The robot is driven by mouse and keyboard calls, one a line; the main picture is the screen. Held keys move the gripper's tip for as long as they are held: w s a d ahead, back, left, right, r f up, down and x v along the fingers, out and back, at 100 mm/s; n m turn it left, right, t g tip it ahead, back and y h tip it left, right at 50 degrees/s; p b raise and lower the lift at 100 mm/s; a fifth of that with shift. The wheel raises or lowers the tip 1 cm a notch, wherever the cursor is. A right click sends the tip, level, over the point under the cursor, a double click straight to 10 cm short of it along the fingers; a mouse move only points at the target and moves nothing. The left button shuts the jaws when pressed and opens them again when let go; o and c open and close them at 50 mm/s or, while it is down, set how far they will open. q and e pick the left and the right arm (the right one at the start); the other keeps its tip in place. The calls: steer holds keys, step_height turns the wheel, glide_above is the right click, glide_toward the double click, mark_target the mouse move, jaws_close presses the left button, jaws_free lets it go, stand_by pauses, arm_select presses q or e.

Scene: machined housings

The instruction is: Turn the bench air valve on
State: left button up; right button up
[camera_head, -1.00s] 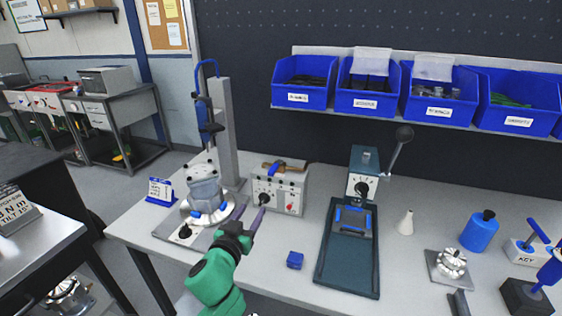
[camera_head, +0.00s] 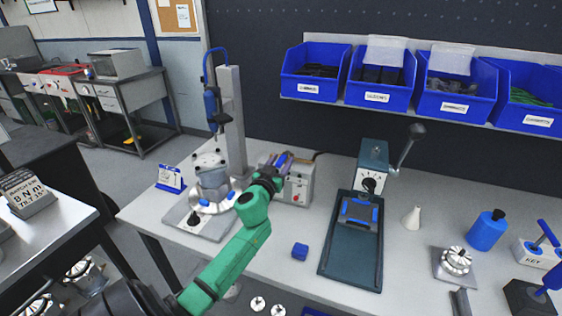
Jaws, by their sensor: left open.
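A small grey control box (camera_head: 303,185) with a red mark on its front stands on the bench beside the tool column. Earlier it showed a dark knob and a blue lever on top; my left gripper now covers these. I cannot tell for sure that this box carries the air valve. My left arm reaches up from the lower left, and its open gripper (camera_head: 284,160) is at the top of the box. Whether its fingers touch the lever cannot be made out. My right gripper is not in view.
Left of the box stands a round housing (camera_head: 211,178) on a plate, under a blue tool (camera_head: 212,106) on a column. A dark lever press (camera_head: 354,240) stands to the right. Blue bins (camera_head: 376,99) hang behind.

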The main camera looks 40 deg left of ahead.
arm_select(q)
jaws_close()
steer(key=shift+f, duration=0.1)
stand_by(1.2)
